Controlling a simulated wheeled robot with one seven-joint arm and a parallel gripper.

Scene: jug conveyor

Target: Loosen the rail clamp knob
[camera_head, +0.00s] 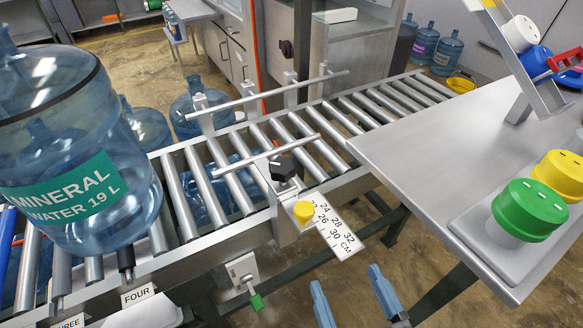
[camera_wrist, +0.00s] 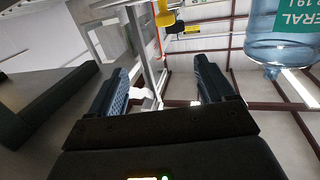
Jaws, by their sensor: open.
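In the head view, a black lobed knob (camera_head: 282,167) sits on top of the guide rail bracket at the near side of the roller conveyor. A round yellow knob (camera_head: 303,212) is just below it, beside the scale plate (camera_head: 336,229) marked in CM. I cannot tell for sure which of the two is the clamp knob. My gripper (camera_head: 353,297) is open and empty at the bottom edge, below and right of both knobs and apart from them. Its two blue fingers also show spread in the wrist view (camera_wrist: 163,68).
A large water jug (camera_head: 75,190) stands on the rollers at left. A steel table (camera_head: 450,150) is at right, with green (camera_head: 528,208) and yellow (camera_head: 562,172) caps near its edge. A green-tipped valve handle (camera_head: 256,302) sticks out below the conveyor. Thin guide rails (camera_head: 265,153) cross above the rollers.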

